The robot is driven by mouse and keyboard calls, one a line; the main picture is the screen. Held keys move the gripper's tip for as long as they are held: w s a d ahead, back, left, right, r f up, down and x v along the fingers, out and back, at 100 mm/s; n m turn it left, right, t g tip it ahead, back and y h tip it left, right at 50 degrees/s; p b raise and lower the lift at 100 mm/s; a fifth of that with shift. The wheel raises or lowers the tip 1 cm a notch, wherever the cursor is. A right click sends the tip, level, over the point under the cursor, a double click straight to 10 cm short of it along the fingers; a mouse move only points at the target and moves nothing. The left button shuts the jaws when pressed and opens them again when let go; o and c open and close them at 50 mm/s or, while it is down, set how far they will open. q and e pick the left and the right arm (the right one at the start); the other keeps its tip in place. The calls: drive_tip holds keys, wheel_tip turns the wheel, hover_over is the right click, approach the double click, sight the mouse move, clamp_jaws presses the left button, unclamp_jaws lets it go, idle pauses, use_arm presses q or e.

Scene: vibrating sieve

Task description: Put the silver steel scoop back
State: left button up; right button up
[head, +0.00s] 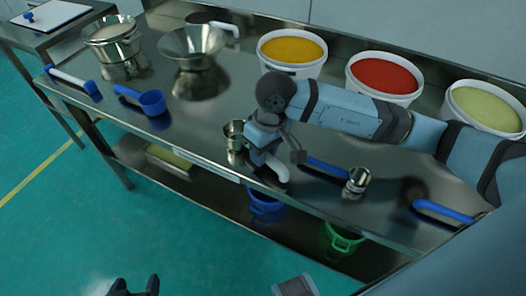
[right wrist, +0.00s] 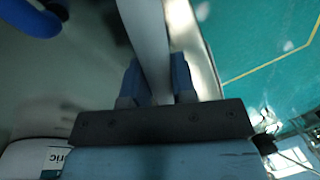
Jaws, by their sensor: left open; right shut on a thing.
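My right gripper (head: 266,156) is shut on the pale handle of a silver steel scoop (head: 234,130) above the front part of the steel table. The scoop's metal cup shows just left of the gripper. In the right wrist view the pale handle (right wrist: 145,30) runs between the two blue fingers (right wrist: 157,82), and the cup is out of sight. My left gripper (head: 135,288) is open and empty at the bottom edge of the head view, off the table over the floor.
A metal-cupped scoop with a blue handle (head: 326,168) lies right of my right gripper. A blue scoop (head: 152,102), sieve pot (head: 115,50) and steel funnel (head: 192,45) stand left. Yellow (head: 291,66), red (head: 383,92) and pale green (head: 484,128) tubs line the back.

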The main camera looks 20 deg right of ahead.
drive_tip(key=o, duration=1.5)
drive_tip(key=shift+c, duration=0.2)
drive_tip(key=shift+r+p, duration=0.9)
drive_tip(key=shift+r, duration=2.65)
